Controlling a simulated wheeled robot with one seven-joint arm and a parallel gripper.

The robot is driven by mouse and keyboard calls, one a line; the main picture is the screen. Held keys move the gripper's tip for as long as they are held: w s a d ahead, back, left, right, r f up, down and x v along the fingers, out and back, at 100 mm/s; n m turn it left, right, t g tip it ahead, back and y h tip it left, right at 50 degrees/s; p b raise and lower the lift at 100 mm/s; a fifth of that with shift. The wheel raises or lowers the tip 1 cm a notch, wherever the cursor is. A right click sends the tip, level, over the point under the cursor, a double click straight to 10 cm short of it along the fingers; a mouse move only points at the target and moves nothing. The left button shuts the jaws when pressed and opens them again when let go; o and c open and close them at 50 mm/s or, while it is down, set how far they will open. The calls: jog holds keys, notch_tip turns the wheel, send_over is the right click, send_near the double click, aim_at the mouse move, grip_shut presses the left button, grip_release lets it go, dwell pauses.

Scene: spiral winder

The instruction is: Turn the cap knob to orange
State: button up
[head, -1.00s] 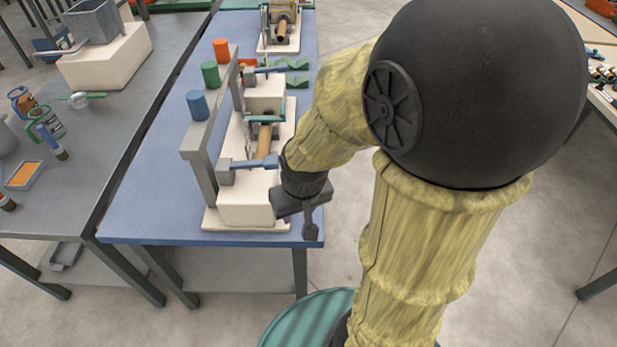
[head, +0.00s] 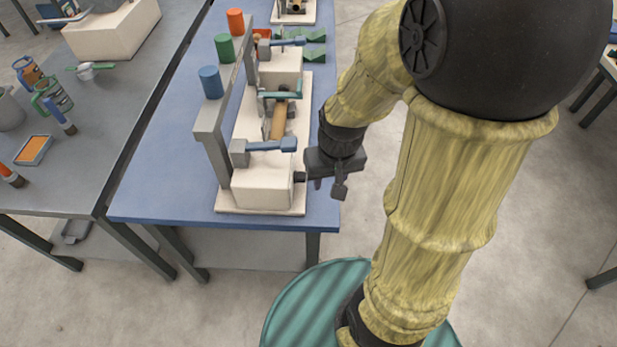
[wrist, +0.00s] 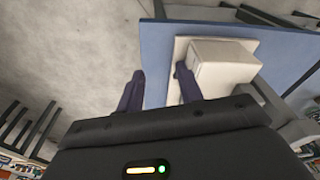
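The winder, a white block machine (head: 262,190) on a pale baseplate, stands at the near end of the blue table. A small dark knob (head: 299,177) sticks out of the block's right side; I cannot make out a colour mark on it. My gripper (head: 329,187) is open and empty, just right of the knob and past the table edge. In the wrist view, my fingers (wrist: 160,90) are apart and the right finger partly hides the knob (wrist: 179,68) beside the white block (wrist: 222,64).
Blue-handled levers (head: 270,145) and a wooden-handled roller (head: 287,124) sit on top of the machine. Green blocks (head: 312,35) lie farther back on the table. A grey bench (head: 70,185) with cans and tools is at left.

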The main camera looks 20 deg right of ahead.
aim_at(300, 177)
jog(key=w+d+f+m+t+y, duration=0.1)
jog(key=w+d+f+m+y, duration=0.1)
jog(key=d+f+y, duration=0.3)
jog(key=w+d+f+m+t+y+b, duration=0.1)
jog(key=w+d+f+m+y, duration=0.2)
jog(key=d+f+m+y, duration=0.1)
jog(key=w+d+f+m+t+y+b, duration=0.1)
jog(key=w+d+f+m+t+y, duration=0.1)
jog(key=d+f+y, duration=0.4)
notch_tip(300, 177, down, 2)
jog(key=shift+w+d+f+m+y, duration=0.25)
jog(key=shift+w+m+y, duration=0.25)
jog(key=shift+y, duration=0.5)
jog(key=p+x, duration=0.4)
jog(key=x, duration=1.3)
jog(key=shift+a, duration=0.15)
